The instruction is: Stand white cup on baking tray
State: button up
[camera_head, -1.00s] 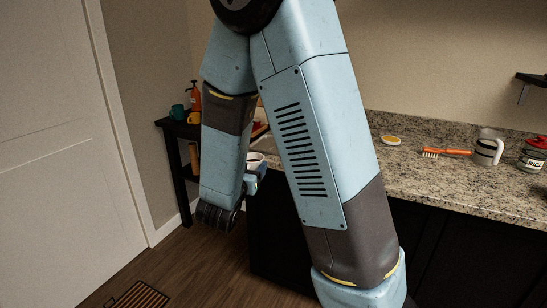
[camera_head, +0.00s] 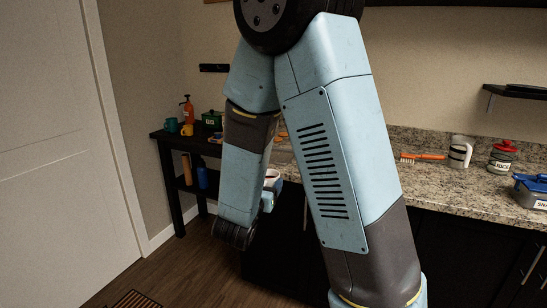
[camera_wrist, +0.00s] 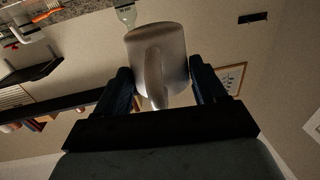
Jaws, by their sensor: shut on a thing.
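The white cup (camera_wrist: 152,55) is between the two fingers of my gripper (camera_wrist: 160,74) in the wrist view, with its handle towards the camera. My gripper is shut on it and holds it in the air. In the head view a small part of the white cup (camera_head: 272,175) shows beside my forearm; the rest of the cup and the fingers are hidden there. I cannot make out the baking tray in either view; my arm covers part of the counter and of the side table.
A dark side table (camera_head: 160,135) at the left bears an orange bottle (camera_head: 187,110), a teal mug (camera_head: 171,125), a yellow mug (camera_head: 187,130) and a green box (camera_head: 212,118). The granite counter (camera_head: 440,180) bears an orange brush (camera_head: 421,157), a striped mug (camera_head: 460,152), a rice jar (camera_head: 501,157) and a blue-lidded box (camera_head: 532,190).

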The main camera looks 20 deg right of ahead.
aim_at(276, 160)
jog(key=z, duration=0.2)
jog(key=i, duration=1)
jog(key=u, duration=0.05)
